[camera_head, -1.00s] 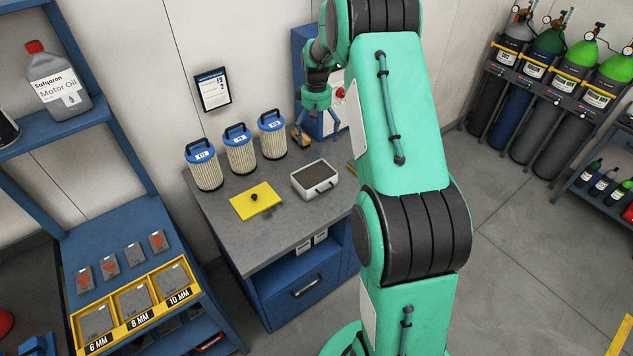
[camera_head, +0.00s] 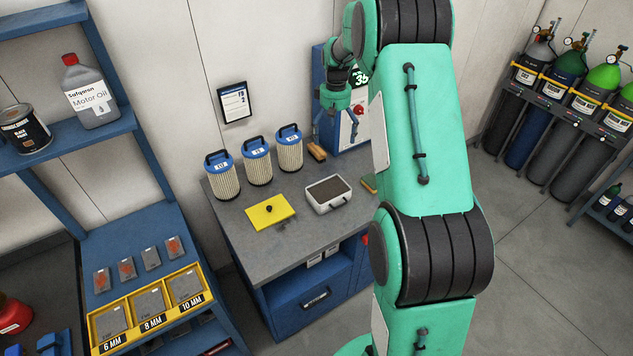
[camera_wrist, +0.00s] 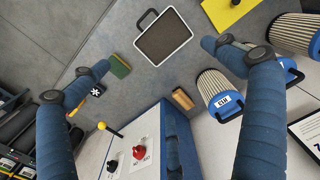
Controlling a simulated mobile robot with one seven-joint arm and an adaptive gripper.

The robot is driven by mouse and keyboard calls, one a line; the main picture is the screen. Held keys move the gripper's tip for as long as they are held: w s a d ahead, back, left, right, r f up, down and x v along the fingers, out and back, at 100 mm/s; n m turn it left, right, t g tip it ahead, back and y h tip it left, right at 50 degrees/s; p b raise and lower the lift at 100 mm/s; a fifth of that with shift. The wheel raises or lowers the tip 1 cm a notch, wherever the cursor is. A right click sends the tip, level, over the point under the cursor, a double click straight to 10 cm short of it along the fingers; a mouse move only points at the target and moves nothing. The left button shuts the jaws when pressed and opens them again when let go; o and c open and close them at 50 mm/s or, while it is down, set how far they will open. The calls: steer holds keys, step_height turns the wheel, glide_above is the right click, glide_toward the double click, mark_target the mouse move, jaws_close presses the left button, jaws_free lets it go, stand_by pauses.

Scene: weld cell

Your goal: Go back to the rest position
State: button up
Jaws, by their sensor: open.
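My gripper (camera_head: 335,128) is raised over the right rear part of the grey workbench (camera_head: 240,240), in front of a blue control cabinet (camera_head: 318,72). In the wrist view, its two blue fingers (camera_wrist: 148,68) are spread wide with nothing between them. Below it the wrist view shows a white tray with a dark inside (camera_wrist: 163,42), a wooden-handled brush (camera_wrist: 182,99) and a green-and-yellow sponge (camera_wrist: 118,66). My arm's green links fill the middle right of the head view and hide part of the cabinet and the bench's right end.
Several blue-topped filter canisters (camera_head: 257,163) stand along the bench's back. A yellow plate with a black knob (camera_head: 270,211) lies in front of them. A blue shelf with plate bins (camera_head: 150,302) stands at left. Gas cylinders (camera_head: 565,110) stand at right. Open floor (camera_head: 540,270) lies at lower right.

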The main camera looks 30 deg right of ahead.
steer(key=s+a+r+t+b, duration=0.1)
steer(key=s+a+r+b, duration=0.45)
steer(key=s+a, duration=0.4)
steer(key=s+a+r+t+b, duration=0.2)
steer(key=s+a+r+b, duration=0.4)
steer(key=a, duration=0.7)
steer(key=s+a+f+t+b, duration=0.1)
steer(key=s+a+f+b, duration=0.1)
steer(key=s, duration=0.6)
steer(key=s+a+f+b, duration=0.3)
steer(key=s+a, duration=0.3)
steer(key=s, duration=0.2)
steer(key=s+a+f+t+b, duration=0.1)
steer(key=s+a+f+b, duration=0.2)
steer(key=s, duration=0.5)
steer(key=shift+s+a+f+t, duration=0.35)
steer(key=shift+a+f, duration=0.15)
steer(key=shift+a, duration=0.25)
